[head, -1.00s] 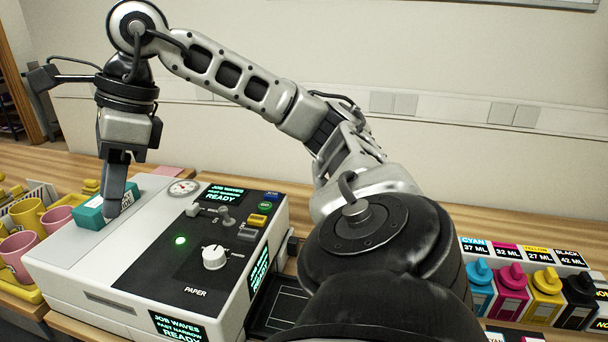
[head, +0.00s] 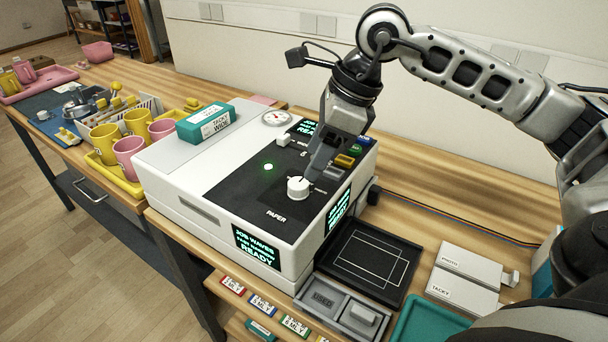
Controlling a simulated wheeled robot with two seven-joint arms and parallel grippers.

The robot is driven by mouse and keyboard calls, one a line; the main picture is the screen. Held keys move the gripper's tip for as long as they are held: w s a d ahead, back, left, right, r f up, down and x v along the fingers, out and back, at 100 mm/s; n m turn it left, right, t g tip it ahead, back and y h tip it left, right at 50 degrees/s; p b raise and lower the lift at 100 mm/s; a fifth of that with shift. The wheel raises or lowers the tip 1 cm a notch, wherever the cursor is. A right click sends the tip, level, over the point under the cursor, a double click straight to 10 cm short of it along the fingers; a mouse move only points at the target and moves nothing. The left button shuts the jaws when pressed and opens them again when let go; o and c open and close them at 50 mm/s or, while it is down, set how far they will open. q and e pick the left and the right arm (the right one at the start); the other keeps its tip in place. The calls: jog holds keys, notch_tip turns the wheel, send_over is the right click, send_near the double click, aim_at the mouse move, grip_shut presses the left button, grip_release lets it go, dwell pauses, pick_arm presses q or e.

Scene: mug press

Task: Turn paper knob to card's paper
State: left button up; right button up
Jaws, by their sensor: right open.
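The white paper knob (head: 298,187) stands on the dark panel of the white press (head: 190,165), beside the printed word PAPER. Its pointer setting is too small to read. My right gripper (head: 314,172) points down just behind and right of the knob, open, with its fingertips close to it; whether they touch it I cannot tell. The gripper hides part of the panel's switches. The press's front screen (head: 258,250) reads JOB WAVES, FAST NARROW, READY. No separate job card is clearly in view. My left gripper is not in view.
A teal box (head: 205,122) labelled TACKY WIDE lies on the press's top left. Pink and yellow mugs (head: 130,155) stand in a yellow tray to the left. Right of the press are a black platen (head: 362,262), PHOTO and TACKY packs (head: 466,262) and a teal tray (head: 432,322).

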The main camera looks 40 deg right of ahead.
aim_at(300, 183)
jog(key=x, duration=0.6)
jog(key=c, duration=1)
